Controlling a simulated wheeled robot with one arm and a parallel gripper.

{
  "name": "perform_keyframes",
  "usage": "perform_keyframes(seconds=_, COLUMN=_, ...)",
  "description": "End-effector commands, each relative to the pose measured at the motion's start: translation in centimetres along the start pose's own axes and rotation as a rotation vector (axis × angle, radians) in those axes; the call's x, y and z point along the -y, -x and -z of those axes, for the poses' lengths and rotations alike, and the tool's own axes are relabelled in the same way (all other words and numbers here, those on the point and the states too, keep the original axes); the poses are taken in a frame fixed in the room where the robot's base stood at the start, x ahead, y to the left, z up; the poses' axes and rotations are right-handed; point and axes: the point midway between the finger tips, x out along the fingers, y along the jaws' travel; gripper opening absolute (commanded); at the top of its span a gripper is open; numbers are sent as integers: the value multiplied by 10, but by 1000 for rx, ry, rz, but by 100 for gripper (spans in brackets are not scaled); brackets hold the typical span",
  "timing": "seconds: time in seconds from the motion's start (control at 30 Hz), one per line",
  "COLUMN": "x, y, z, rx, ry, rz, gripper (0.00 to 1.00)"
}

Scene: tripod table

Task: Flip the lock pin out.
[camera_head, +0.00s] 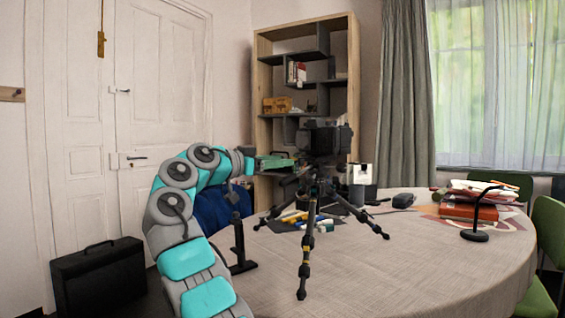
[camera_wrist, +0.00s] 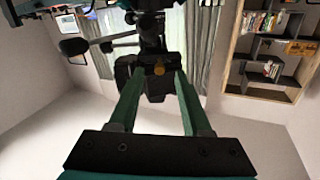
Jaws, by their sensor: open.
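A black tripod (camera_head: 305,262) stands on the round table with its legs spread, carrying a dark camera and head (camera_head: 328,138). In the wrist view the dark head (camera_wrist: 152,38) fills the upper middle. A small brass-coloured piece (camera_wrist: 159,69) shows on it, between the tips of my fingers; it may be the lock pin, but I cannot tell for sure. My gripper (camera_head: 283,161) is just left of the tripod head. In the wrist view its two green fingers (camera_wrist: 158,84) are apart, with nothing clearly held between them. Whether either finger touches the head is unclear.
The table (camera_head: 400,262) also holds several coloured markers (camera_head: 296,217), a black mouse-like object (camera_head: 403,200), a stack of papers and books (camera_head: 470,205) and a black lamp (camera_head: 475,233). A bookshelf (camera_head: 352,85) stands behind. The table's front right is clear.

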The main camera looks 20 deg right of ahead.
Motion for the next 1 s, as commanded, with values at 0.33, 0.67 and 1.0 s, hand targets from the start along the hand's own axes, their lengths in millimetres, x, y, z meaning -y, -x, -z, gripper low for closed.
perform_keyframes(seconds=0.33, x=1, y=55, z=0, rx=-1, ry=2, rz=3, gripper=48)
perform_keyframes(seconds=0.67, x=0, y=62, z=0, rx=0, ry=0, rz=0, gripper=48)
perform_keyframes(seconds=1.0, x=0, y=62, z=0, rx=1, ry=0, rz=1, gripper=48)
